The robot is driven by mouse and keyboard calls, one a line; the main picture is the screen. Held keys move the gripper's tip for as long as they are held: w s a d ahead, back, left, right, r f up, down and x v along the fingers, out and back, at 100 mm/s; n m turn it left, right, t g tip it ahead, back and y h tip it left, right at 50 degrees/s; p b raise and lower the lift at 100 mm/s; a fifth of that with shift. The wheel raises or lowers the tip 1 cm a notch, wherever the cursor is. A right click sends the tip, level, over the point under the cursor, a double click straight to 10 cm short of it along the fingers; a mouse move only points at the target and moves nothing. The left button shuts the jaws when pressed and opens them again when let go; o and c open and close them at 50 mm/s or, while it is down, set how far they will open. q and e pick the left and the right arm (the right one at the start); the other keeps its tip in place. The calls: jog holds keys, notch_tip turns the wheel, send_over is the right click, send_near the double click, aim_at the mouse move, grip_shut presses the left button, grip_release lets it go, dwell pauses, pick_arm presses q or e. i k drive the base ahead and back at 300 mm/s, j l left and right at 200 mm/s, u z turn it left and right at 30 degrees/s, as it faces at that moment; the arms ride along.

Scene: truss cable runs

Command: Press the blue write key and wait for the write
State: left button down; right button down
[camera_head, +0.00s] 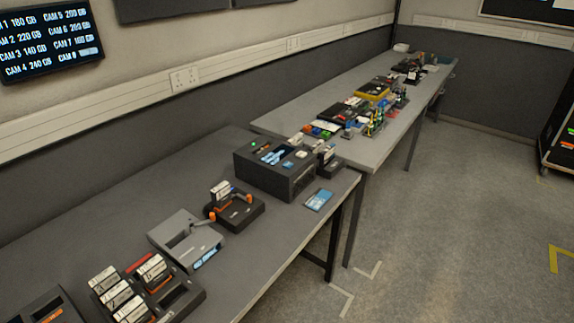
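A black box device (265,178) stands near the far end of the near table. Its top has a green light, a lit blue-white panel (272,157) and small pale keys (287,165). A grey device (178,238) with a lit blue screen (205,259) on its front stands nearer. I cannot tell at this size which part is the blue write key, or whether a write is running. Neither of my grippers is in view.
A black dock (236,213) with orange knobs holds an upright cartridge. A rack (170,302) with several labelled cartridges stands in front. A blue card (319,200) lies by the table edge. A wall screen (48,42) lists cameras.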

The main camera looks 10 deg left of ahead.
aim_at(288, 165)
jog(key=i+l+u, duration=0.2)
jog(key=i+l, duration=0.3)
jog(key=i+l+u, duration=0.2)
jog(key=i+l, duration=0.4)
jog(key=i+l+u, duration=0.2)
jog(key=i+l, duration=0.35)
jog(key=l, duration=0.15)
